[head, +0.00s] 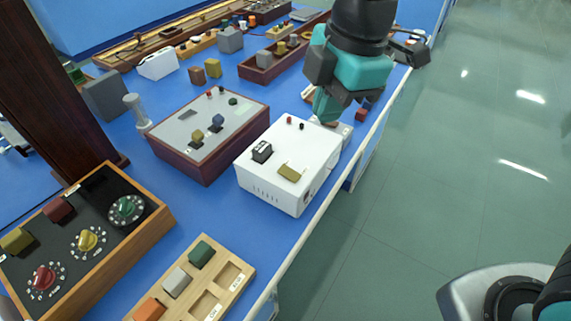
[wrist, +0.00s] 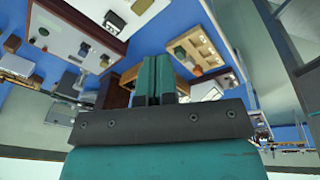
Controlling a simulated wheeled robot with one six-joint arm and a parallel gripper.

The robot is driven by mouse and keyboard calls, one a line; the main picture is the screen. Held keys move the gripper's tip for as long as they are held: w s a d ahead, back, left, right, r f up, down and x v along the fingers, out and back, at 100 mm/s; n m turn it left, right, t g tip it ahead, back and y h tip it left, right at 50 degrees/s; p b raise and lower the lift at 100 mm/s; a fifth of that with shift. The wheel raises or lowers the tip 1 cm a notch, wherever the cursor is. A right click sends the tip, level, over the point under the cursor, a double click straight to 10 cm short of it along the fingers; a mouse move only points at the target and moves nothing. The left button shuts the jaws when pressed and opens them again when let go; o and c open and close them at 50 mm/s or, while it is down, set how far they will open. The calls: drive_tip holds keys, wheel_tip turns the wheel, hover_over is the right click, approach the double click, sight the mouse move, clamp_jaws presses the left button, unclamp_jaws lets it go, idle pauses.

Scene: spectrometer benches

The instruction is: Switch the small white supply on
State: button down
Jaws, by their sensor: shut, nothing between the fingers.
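The small white supply (head: 268,190) stands near the bench's right edge in the head view. On its top are a black switch-like part (head: 262,151) nearest its left corner, an olive block (head: 289,172), and small red and black posts at the far side. Which way the switch is set is too small to tell. My gripper (head: 328,119) points down at the supply's far right corner; whether it touches is unclear. In the wrist view its teal fingers (wrist: 155,78) are together and empty. A white box there, likely the supply (wrist: 128,18), shows at the top.
A maroon box with a grey panel (head: 190,128) stands just left of the supply. A wooden dial box (head: 150,228) and a wooden block tray (head: 225,295) are nearer. Several boxes and trays fill the bench behind.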

sight(285, 170)
drive_tip(key=w+a+n, duration=0.1)
drive_tip(key=n, duration=0.1)
drive_tip(key=w+a+f+n, duration=0.1)
drive_tip(key=n, duration=0.1)
drive_tip(key=w+a+f+n+h, duration=0.1)
drive_tip(key=a+n, duration=0.1)
drive_tip(key=shift+w+f, duration=0.15)
drive_tip(key=shift+w, duration=0.1)
drive_tip(key=f, duration=0.4)
drive_tip(key=a+f, duration=0.1)
drive_tip(key=f, duration=0.4)
drive_tip(key=w+f, duration=0.1)
drive_tip(key=f, duration=0.4)
drive_tip(key=shift+w+a, duration=0.1)
drive_tip(key=shift+a, duration=0.15)
drive_tip(key=shift+p, duration=0.5)
drive_tip(key=shift+f, duration=0.15)
